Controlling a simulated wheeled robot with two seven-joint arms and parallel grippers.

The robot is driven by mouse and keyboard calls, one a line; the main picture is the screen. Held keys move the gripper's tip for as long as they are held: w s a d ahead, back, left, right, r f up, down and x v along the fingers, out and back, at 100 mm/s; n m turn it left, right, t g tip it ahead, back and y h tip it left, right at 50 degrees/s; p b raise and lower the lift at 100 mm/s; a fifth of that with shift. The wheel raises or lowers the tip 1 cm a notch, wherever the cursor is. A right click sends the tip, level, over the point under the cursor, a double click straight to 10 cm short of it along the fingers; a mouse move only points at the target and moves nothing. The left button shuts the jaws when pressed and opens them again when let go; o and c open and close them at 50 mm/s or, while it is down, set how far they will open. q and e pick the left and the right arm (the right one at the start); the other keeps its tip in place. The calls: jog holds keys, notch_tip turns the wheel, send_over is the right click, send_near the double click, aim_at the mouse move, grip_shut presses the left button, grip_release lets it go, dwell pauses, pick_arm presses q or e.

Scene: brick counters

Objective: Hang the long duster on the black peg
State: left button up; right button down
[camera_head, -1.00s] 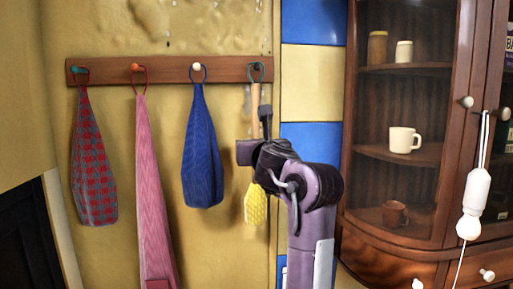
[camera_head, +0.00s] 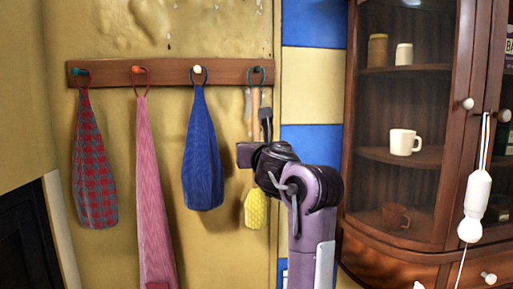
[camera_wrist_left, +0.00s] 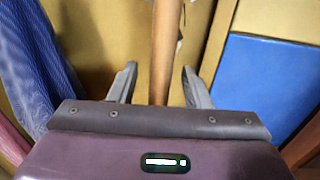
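The long duster has a wooden handle (camera_head: 255,105) and a yellow head (camera_head: 257,208). It hangs upright at the rack's right end, its teal loop (camera_head: 262,76) around the black peg (camera_head: 257,70). My left gripper (camera_head: 266,122) is in front of the duster and hides part of its middle. In the left wrist view my left gripper (camera_wrist_left: 158,86) is open, with the handle (camera_wrist_left: 163,50) between its fingers and a gap on both sides. My right gripper is out of view.
The wooden rack (camera_head: 110,74) also holds a checked cloth (camera_head: 93,165), a long pink cloth (camera_head: 154,185) and a blue cloth (camera_head: 203,150), which hangs close to the left of my gripper. A glass-fronted cabinet (camera_head: 345,225) stands to the right. A white corded object (camera_head: 477,190) hangs before it.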

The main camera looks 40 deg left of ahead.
pick_arm(q)
jog(key=b+v, duration=0.4)
jog(key=v, duration=0.3)
jog(key=shift+s+d, duration=0.2)
jog(key=shift+d, duration=0.1)
jog(key=shift+f, duration=0.1)
